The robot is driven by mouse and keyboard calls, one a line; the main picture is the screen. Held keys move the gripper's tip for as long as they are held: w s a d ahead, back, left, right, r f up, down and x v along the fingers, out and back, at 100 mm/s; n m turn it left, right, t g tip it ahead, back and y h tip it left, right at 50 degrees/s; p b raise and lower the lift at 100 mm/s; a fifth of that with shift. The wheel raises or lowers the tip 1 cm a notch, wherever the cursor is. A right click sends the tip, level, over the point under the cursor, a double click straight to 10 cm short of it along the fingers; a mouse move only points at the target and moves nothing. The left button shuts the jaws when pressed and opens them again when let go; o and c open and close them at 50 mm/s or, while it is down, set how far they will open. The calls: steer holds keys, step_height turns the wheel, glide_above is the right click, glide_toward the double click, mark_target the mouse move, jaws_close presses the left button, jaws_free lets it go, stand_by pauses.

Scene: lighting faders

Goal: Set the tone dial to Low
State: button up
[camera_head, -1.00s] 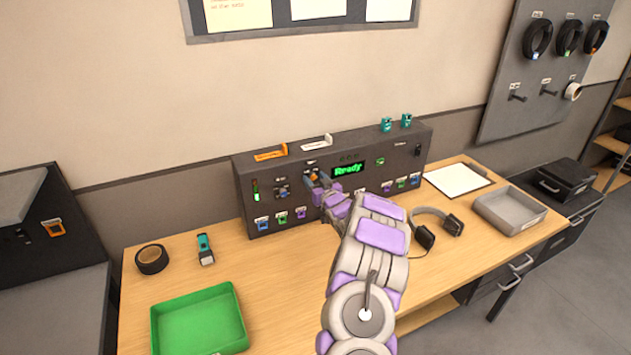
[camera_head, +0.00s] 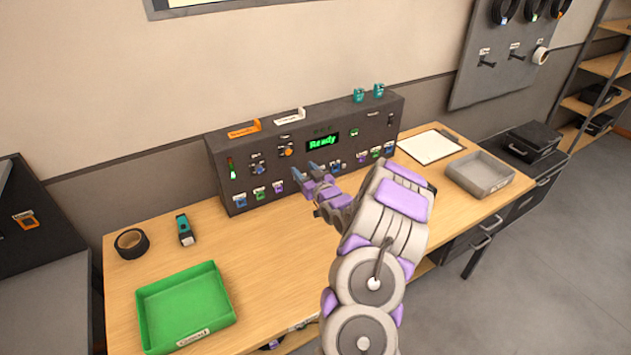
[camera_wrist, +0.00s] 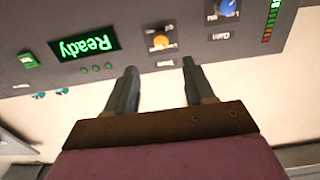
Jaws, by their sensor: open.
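The dark control panel (camera_head: 225,160) stands at the back of the wooden desk, its display (camera_head: 322,141) reading "Ready". An orange dial (camera_head: 286,150) on its face, left of the display, appears to be the tone dial; its label is not readable. The wrist view, turned upside down, shows the orange dial (camera_wrist: 160,41) between and beyond my fingertips. Its setting is too small to tell. My gripper (camera_head: 304,170) is open and empty, in front of the panel and apart from the dial. Both fingers also show in the wrist view (camera_wrist: 159,68).
A blue knob labelled Gain (camera_wrist: 228,8) is beside the orange dial. Small coloured faders (camera_head: 259,194) line the panel's lower face. A green tray (camera_head: 225,318), tape roll (camera_head: 132,243), grey tray (camera_head: 480,188) and clipboard (camera_head: 432,146) are on the desk. My arm hides its middle.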

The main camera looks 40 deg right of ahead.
mark_target(289, 152)
steer(key=v, duration=0.7)
steer(key=shift+p, duration=0.4)
steer(key=shift+w+a+b, duration=0.1)
steer(key=shift+w+b, duration=0.1)
steer(key=shift+b, duration=0.6)
steer(key=shift+s+m+b, duration=0.2)
steer(key=shift+m+b, duration=0.1)
steer(key=shift+b, duration=0.1)
steer(key=shift+r, duration=0.1)
steer(key=b+x, duration=0.3)
steer(key=x, duration=1.4)
steer(key=shift+w+b, duration=0.2)
steer(key=shift+b, duration=0.1)
jaws_close()
